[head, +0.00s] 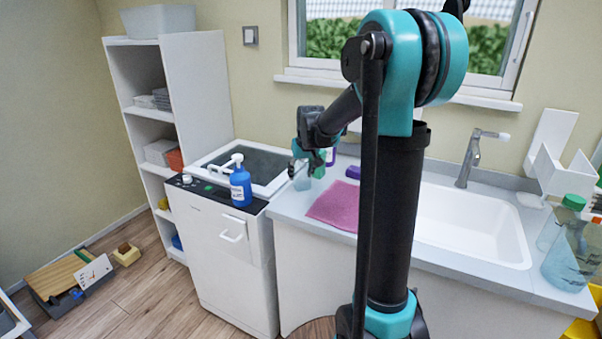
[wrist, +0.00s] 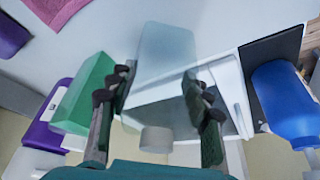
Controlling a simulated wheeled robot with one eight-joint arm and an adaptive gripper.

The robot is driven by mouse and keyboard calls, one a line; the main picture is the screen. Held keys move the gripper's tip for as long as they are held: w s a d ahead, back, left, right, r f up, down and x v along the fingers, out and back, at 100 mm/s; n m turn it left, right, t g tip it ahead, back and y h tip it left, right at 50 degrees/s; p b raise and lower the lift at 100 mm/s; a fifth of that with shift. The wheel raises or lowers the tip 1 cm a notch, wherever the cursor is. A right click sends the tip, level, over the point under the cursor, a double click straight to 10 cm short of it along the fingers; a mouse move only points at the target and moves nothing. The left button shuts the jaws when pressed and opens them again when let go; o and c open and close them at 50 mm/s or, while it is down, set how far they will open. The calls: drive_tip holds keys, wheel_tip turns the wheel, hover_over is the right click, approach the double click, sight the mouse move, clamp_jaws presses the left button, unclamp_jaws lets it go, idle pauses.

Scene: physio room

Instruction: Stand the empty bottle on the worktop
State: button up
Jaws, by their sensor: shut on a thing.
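The empty bottle (wrist: 166,55), clear and pale with a light cap (wrist: 156,139), is between the two fingers of my gripper (wrist: 155,100) in the wrist view. My gripper is shut on it. The bottle looks about upright, its cap the same way up as the neighbouring containers. In the head view, my gripper (head: 309,158) is over the left end of the worktop (head: 289,208), and the bottle (head: 302,180) shows faintly below it. I cannot tell whether its base touches the worktop.
A green container (wrist: 85,95) and a purple one (wrist: 50,136) stand close beside it. A blue pump bottle (head: 240,185) stands on the white appliance (head: 215,235) to the left. Clear bottles (head: 568,255) stand far right.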

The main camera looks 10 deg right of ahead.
drive_tip(key=o, duration=1.1)
drive_tip(key=shift+f, duration=0.1)
drive_tip(key=shift+o, duration=0.2)
drive_tip(key=v, duration=1.2)
drive_tip(key=shift+d, duration=0.1)
